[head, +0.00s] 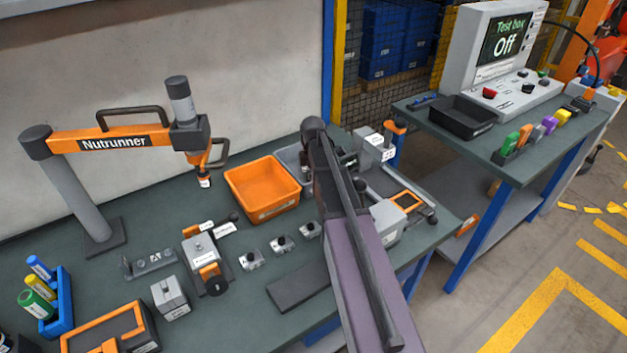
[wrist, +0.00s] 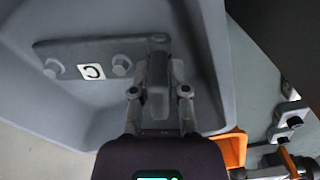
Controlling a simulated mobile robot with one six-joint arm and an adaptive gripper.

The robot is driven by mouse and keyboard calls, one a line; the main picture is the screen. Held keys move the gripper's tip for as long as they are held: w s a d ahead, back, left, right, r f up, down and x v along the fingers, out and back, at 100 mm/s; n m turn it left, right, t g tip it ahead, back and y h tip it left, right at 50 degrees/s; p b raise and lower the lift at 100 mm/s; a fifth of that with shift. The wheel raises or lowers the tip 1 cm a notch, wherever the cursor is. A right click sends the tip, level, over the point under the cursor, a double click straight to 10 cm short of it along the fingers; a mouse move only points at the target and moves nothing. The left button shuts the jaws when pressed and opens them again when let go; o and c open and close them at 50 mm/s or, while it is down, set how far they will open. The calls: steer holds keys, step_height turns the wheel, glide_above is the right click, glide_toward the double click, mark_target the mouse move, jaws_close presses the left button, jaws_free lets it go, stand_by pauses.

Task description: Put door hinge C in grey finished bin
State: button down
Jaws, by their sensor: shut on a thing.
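Door hinge C (wrist: 92,72) is a dark grey plate with a white C label and round knobs, seen in the wrist view. My gripper (wrist: 158,75) is shut on its right end. The hinge is over the inside of the grey bin (wrist: 205,25), within its walls in this view; I cannot tell whether it touches the floor. The hinge and my fingertips are not clear there.
A nutrunner (head: 112,140) stands at the left. A plate labelled A (head: 155,262), several small fixtures and a dark pad (head: 298,288) lie on the bench. A side table (head: 560,140) is at right.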

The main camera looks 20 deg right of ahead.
steer(key=shift+f, duration=0.15)
steer(key=c, duration=0.6)
jaws_free()
steer(key=shift+c, duration=0.2)
steer(key=shift+r, duration=0.2)
step_height(320, 180, up, 12)
steer(key=p, duration=1.2)
steer(key=shift+s, duration=0.1)
steer(key=s+a+m, duration=0.7)
steer(key=s+m, duration=0.1)
steer(key=s, duration=0.2)
steer(key=s+a+m, duration=0.7)
steer(key=s+a, duration=0.1)
steer(key=s, duration=0.2)
steer(key=shift+s+a+m, duration=0.15)
steer(key=shift+s+m, duration=0.15)
steer(key=shift+m, duration=0.1)
